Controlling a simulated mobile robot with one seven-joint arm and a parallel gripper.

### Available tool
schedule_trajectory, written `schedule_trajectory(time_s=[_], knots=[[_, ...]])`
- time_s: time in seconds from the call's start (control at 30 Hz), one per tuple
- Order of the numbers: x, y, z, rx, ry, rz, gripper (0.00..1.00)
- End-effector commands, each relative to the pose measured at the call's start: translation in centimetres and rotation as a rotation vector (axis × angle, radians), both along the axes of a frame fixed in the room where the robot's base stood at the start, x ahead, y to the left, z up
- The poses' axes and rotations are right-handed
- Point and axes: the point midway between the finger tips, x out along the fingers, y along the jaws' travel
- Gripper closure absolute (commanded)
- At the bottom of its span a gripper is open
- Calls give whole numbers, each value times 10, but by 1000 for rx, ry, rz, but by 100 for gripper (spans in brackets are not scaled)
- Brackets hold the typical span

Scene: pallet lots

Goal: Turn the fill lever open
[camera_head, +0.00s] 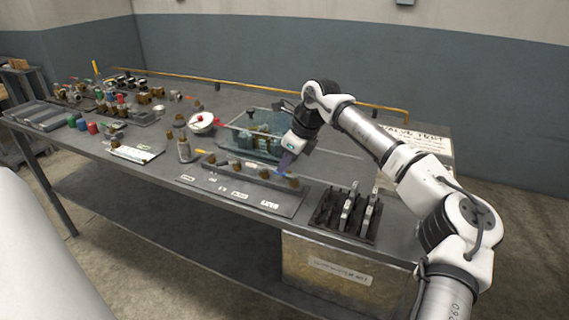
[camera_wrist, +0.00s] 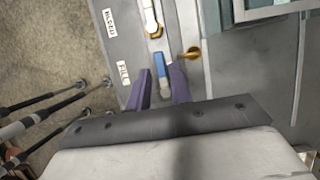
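The fill lever is a blue handle (camera_wrist: 162,66) beside a white label reading FILL (camera_wrist: 124,73) in the wrist view. My gripper (camera_wrist: 161,75) has two purple fingers, one to each side of the blue handle. The fingers are apart, and a gap shows between the left finger and the handle; whether the right finger touches it I cannot tell. In the head view my gripper (camera_head: 287,161) is low over the right part of the grey valve panel (camera_head: 235,200). A bit of blue shows just below the fingertips there.
A brass fitting (camera_wrist: 190,53) sits right of the lever, and a white-handled valve (camera_wrist: 151,18) lies beyond it. A glass-walled tank (camera_head: 240,146) stands behind the panel. A black rack with upright pieces (camera_head: 328,212) stands to the right.

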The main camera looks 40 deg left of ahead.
Motion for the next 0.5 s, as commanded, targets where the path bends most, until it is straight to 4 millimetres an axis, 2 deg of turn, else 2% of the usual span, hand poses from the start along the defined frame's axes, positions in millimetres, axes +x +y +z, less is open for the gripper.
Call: schedule_trajectory(time_s=[0.2,0.47,0.5], knots=[[-2,6,-15,1,1,-1,79],[-2,7,-16,1,1,-1,79],[-2,6,-16,1,1,-1,81]])
